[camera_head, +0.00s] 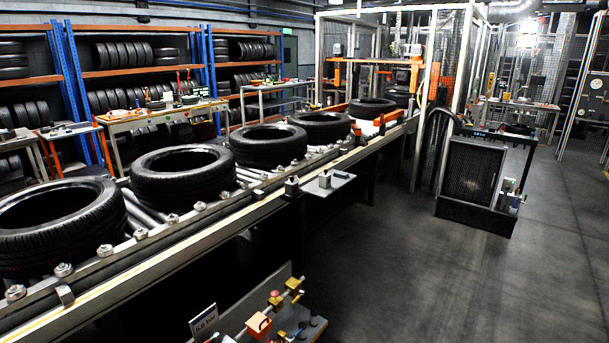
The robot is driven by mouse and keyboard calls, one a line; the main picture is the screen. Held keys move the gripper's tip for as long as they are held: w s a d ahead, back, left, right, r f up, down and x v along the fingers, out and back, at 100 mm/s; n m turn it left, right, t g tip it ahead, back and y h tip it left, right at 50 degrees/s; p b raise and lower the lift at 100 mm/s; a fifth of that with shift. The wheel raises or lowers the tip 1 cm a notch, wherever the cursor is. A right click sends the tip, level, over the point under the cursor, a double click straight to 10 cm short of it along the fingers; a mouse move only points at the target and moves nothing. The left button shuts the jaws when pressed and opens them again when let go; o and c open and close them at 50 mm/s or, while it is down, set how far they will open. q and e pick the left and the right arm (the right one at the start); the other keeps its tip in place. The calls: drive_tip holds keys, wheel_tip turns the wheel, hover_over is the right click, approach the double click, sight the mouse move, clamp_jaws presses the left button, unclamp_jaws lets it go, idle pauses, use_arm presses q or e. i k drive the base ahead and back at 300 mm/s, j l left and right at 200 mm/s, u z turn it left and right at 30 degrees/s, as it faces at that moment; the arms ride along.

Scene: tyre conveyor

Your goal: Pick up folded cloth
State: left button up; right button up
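I cannot make out a folded cloth anywhere in the head view. A small side shelf (343,183) on the near side of the conveyor holds a small grey item (325,180) too small to identify. Neither of my grippers nor my arms shows in this view.
A roller conveyor (150,262) carries several black tyres (184,176) from near left to a fenced cell at the back. A valve panel (285,325) stands at the bottom edge. A black cabinet (470,180) stands at right. The grey floor (400,285) at right is clear.

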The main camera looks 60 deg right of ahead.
sight(341, 174)
drive_tip(key=z, duration=2.1)
drive_tip(key=i+l+z, duration=0.35)
drive_tip(key=i, duration=0.2)
drive_tip(key=i+l+z, duration=0.1)
drive_tip(key=i, duration=0.4)
drive_tip(key=i+l+z, duration=0.1)
drive_tip(key=i+l, duration=0.15)
drive_tip(key=i, duration=0.2)
drive_tip(key=i+l+z, duration=0.1)
drive_tip(key=i, duration=2.05)
drive_tip(key=i+u, duration=0.75)
drive_tip(key=i+l+u, duration=0.25)
drive_tip(key=i+u, duration=0.15)
